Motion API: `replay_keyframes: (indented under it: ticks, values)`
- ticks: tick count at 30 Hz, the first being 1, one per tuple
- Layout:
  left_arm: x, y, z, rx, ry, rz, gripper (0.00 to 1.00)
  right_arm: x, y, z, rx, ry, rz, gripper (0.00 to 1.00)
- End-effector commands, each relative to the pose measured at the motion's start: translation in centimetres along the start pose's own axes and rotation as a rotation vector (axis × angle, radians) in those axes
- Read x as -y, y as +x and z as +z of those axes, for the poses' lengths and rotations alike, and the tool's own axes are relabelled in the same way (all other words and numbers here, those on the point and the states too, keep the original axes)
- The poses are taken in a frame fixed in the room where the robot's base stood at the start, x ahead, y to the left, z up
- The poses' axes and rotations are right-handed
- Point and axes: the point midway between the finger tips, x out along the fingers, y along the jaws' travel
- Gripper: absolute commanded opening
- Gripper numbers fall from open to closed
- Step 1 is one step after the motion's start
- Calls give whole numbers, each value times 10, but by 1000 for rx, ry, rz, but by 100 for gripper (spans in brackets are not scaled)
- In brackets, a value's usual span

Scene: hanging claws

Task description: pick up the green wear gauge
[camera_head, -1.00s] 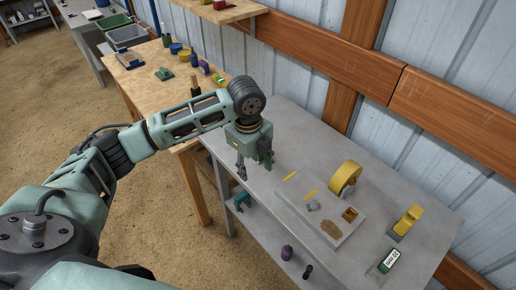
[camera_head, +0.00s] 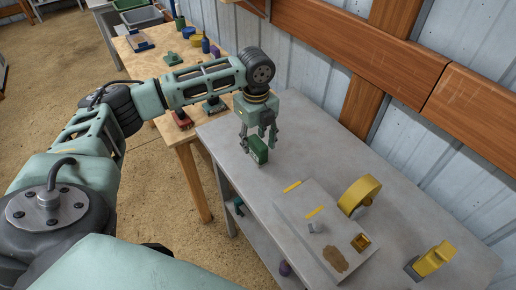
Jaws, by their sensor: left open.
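A dark green block (camera_head: 258,150), which looks like the green wear gauge, is at the far left part of the grey table (camera_head: 390,170). My left gripper (camera_head: 258,138) points down right over it and is open, with a finger showing on each side of the block's upper part. I cannot tell whether the fingers touch it or whether its base rests on the table. My right gripper is not in view.
A pale board (camera_head: 298,220) with yellow strips and small parts lies nearer on the table. A yellow ring (camera_head: 360,195) stands beside it, and a yellow piece (camera_head: 434,258) stands lower right. A wooden bench (camera_head: 141,68) with several items adjoins behind. The wall side is clear.

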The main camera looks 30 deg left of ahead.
Motion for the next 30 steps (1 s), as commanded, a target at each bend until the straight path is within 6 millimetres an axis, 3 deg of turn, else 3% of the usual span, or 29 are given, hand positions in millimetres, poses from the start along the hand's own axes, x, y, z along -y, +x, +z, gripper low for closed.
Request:
replay_keyframes:
  ticks: [3,7,16,30]
  values:
    - [0,16,-4,-2,0,5,47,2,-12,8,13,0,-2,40]
    - [0,33,-3,-1,-1,2,47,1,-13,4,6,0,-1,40]
    - [0,38,-3,0,0,0,46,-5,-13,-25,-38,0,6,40]
    - [0,38,-3,0,0,0,5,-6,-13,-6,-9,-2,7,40]
